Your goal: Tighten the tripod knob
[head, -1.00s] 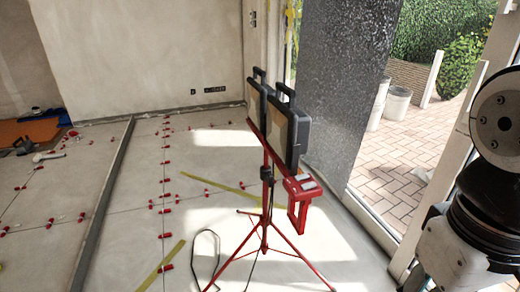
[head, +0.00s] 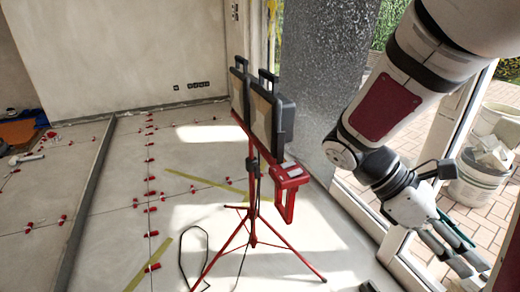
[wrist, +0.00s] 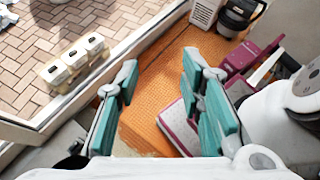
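The red tripod (head: 254,218) stands on the tiled floor in the middle of the head view and carries two work lights (head: 262,112). A dark clamp with the tripod knob (head: 254,167) is on its column, below the lights; the knob's exact shape is too small to tell. My gripper (head: 458,250) is at the far right of the head view, well apart from the tripod, pointing down. In the wrist view my gripper (wrist: 160,72) has its teal-padded fingers spread wide with nothing between them. The tripod does not show clearly in the wrist view.
A speckled pillar (head: 325,75) stands behind. A bucket (head: 482,172) is outside at right. The wrist view shows an orange mat (wrist: 160,75) below the fingers.

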